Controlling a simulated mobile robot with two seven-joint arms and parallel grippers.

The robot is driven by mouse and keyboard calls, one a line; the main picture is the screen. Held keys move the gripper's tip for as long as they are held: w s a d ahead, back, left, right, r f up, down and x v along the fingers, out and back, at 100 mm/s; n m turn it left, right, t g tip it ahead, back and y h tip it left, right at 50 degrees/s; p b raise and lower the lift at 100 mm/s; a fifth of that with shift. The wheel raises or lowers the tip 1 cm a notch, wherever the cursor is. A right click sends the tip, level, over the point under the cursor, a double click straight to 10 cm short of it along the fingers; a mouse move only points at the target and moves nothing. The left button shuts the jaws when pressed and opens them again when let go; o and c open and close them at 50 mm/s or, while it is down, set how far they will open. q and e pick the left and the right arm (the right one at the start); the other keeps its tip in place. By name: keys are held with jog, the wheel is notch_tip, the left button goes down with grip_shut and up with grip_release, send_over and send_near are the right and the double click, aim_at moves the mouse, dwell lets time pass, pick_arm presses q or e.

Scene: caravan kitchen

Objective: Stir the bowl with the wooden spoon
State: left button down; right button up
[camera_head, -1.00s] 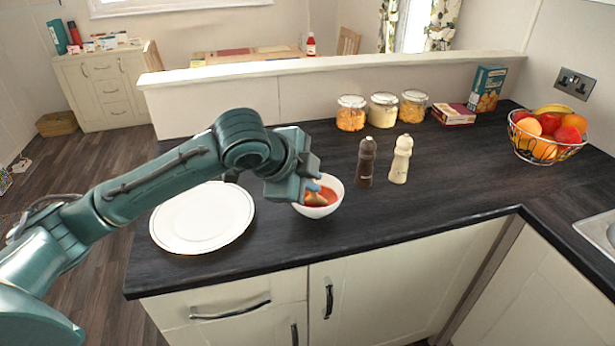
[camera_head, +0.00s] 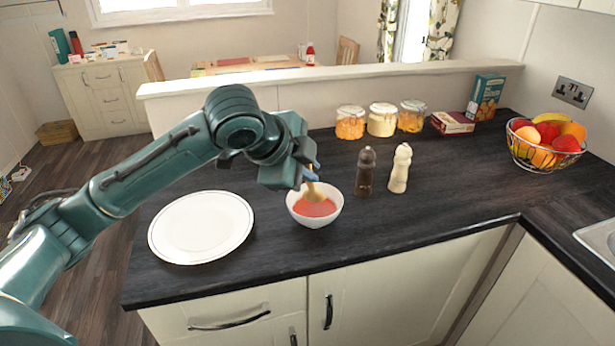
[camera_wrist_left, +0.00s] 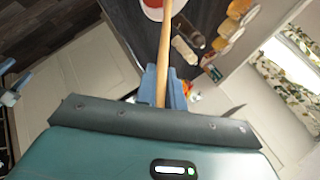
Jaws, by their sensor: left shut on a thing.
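A white bowl (camera_head: 330,215) with red contents stands on the dark worktop, right of the plate. My left gripper (camera_head: 311,174) is above the bowl's back left rim and shut on the wooden spoon (camera_head: 316,193). The spoon's lower end reaches down into the bowl, at the red contents; whether its tip is under the surface is hard to tell. In the left wrist view the spoon's handle (camera_wrist_left: 164,62) runs up from between the blue fingertips (camera_wrist_left: 163,90) toward the bowl (camera_wrist_left: 155,13), which is cut by the top edge.
A white plate (camera_head: 200,228) lies left of the bowl. A dark mill (camera_head: 366,171) and a cream mill (camera_head: 400,168) stand close on its right. Several jars (camera_head: 382,119), boxes (camera_head: 452,122) and a fruit basket (camera_head: 545,150) are further back. The worktop between mills and basket is clear.

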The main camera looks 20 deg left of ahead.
pick_arm(q)
jog(key=shift+r, duration=2.7)
